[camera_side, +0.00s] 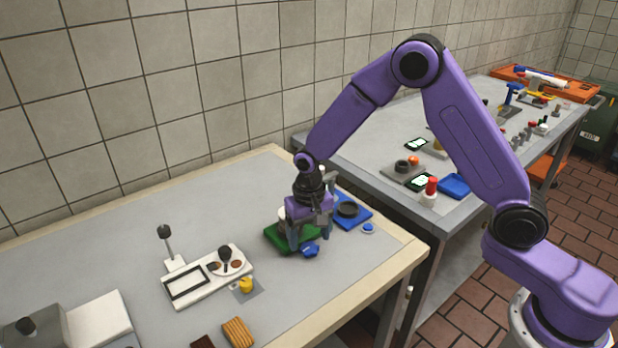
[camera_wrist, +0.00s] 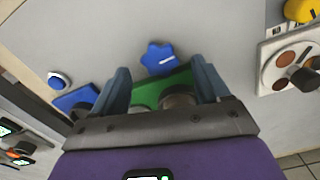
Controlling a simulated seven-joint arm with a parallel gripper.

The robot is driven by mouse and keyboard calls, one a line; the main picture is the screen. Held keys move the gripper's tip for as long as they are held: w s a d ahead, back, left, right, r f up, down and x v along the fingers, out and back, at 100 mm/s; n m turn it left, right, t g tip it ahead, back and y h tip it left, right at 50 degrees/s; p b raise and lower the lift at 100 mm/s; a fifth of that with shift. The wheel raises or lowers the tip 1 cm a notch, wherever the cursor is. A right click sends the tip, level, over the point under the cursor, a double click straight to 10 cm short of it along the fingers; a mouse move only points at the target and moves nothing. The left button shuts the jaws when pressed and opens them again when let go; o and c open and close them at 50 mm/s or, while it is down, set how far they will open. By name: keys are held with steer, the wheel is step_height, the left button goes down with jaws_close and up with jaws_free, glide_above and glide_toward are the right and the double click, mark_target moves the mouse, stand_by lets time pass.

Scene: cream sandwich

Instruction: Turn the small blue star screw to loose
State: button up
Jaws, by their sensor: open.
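The small blue star screw (camera_side: 310,250) sits at the front edge of a green base (camera_side: 276,238) on the near table. In the wrist view the star screw (camera_wrist: 158,58) shows a white line on its top and lies just beyond my fingertips, between their lines. My gripper (camera_side: 309,240) points down over the green base, its blue fingers spread apart. A round light part on the green base is partly hidden by my gripper.
A blue tray (camera_side: 363,218) with a dark ring and a small blue round button (camera_side: 368,228) stand right of the green base. A white panel (camera_side: 190,296) with dials and a yellow knob (camera_side: 246,285) lie to the left. The table is bare in front of the star screw.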

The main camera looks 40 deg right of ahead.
mark_target(309, 247)
step_height(309, 247, up, 15)
steer(key=n, duration=0.6)
stand_by(0.3)
steer(key=shift+r, duration=0.1)
stand_by(0.3)
